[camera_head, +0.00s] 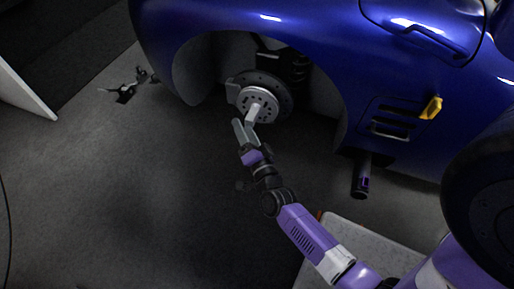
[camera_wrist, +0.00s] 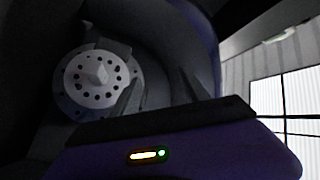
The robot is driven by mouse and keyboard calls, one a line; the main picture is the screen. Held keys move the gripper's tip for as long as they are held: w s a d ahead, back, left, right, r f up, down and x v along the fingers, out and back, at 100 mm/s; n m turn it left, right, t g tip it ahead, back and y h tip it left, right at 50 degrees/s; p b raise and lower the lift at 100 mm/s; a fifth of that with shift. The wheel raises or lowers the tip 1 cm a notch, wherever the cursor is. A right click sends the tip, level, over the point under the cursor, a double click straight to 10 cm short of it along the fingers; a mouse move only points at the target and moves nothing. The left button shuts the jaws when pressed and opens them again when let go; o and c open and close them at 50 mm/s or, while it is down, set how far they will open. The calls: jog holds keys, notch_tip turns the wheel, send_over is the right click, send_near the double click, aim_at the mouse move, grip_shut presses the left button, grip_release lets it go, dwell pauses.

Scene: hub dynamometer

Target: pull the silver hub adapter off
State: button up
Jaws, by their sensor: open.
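The silver hub adapter (camera_head: 259,104) is a pale round disc with a ring of holes and a raised centre. It sits on the darker brake disc (camera_head: 277,90) in the open wheel arch of the blue car. In the wrist view the adapter (camera_wrist: 95,80) faces me at the left, with its holes and centre nub in clear sight. My gripper (camera_head: 245,126) is open, its pale fingers just in front of and below the adapter. One finger overlaps the adapter's centre in the head view; I cannot tell whether it touches.
The blue car body (camera_head: 330,50) arches over the hub. A yellow item (camera_head: 431,108) is on its side panel. Dark tools (camera_head: 125,93) lie on the floor at left. A light slab (camera_head: 358,243) lies below right. The grey floor at lower left is clear.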

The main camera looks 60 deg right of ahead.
aim_at(254, 123)
jog(key=d+f+m+g+b, duration=0.1)
jog(key=d+f+m, duration=0.1)
jog(key=f, duration=0.2)
jog(key=d+f+m+g+h+b, duration=0.1)
jog(key=d+f+m, duration=0.2)
jog(key=f, duration=0.1)
jog(key=d+f+m+g+h+b, duration=0.1)
jog(key=d+f+m+g, duration=0.1)
jog(key=d+f+m, duration=0.1)
jog(key=shift+w+f, duration=0.3)
jog(key=shift+f, duration=0.45)
jog(key=shift+m, duration=0.9)
jog(key=shift+s+d+b+x, duration=0.15)
jog(key=shift+b+x, duration=0.6)
jog(key=shift+x, duration=1.45)
jog(key=shift+s+d+b+x, duration=0.15)
jog(key=shift+b+x, duration=0.55)
jog(key=shift+x, duration=1.45)
jog(key=shift+c, duration=0.4)
grip_shut()
